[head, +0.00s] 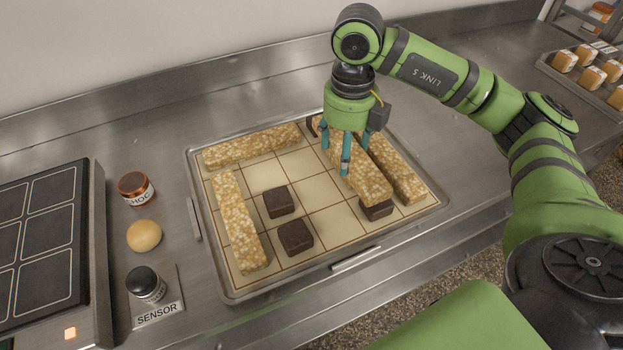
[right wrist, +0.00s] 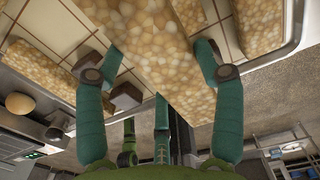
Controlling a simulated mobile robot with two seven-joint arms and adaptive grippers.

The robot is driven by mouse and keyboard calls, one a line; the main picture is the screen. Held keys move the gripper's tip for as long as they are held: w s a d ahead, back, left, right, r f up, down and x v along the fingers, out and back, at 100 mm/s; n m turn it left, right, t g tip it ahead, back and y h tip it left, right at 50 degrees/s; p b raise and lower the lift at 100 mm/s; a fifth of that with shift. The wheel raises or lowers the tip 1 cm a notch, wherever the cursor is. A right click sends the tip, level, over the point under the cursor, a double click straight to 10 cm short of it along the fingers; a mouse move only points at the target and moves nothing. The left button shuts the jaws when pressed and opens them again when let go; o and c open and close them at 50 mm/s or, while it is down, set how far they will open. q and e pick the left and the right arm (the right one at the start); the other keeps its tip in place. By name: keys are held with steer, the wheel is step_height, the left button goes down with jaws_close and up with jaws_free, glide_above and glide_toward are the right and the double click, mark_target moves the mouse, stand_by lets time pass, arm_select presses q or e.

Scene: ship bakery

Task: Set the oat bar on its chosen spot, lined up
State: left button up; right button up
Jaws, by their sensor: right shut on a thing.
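My right gripper (head: 345,150) is shut on an oat bar (head: 366,182), a long pale grainy block. In the head view the held bar lies lengthwise over the right part of a gridded tray (head: 208,235). Its near end is over a dark brown square (head: 376,210), which it partly hides. It runs beside another oat bar (head: 398,170) at the tray's right side; whether they touch is unclear. The right wrist view also shows the held bar (right wrist: 155,50) between the fingers. My left gripper is not in view.
One oat bar (head: 252,146) lies along the tray's back edge, another (head: 235,222) along its left side. Two dark squares (head: 278,202) (head: 295,238) sit between. Pale cells (head: 330,222) are bare in the middle. Jars (head: 135,188) (head: 146,284) and a round bun (head: 144,235) stand left.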

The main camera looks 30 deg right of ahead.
steer(key=p, duration=0.1)
glide_above(313, 194)
steer(key=f, duration=0.2)
steer(key=shift+d+f, duration=0.35)
steer(key=shift+a+f, duration=0.35)
steer(key=shift+f, duration=0.15)
step_height(313, 194, down, 3)
steer(key=shift+f+p, duration=0.15)
steer(key=shift+p, duration=0.55)
steer(key=shift+f, duration=0.2)
steer(key=shift+f, duration=0.1)
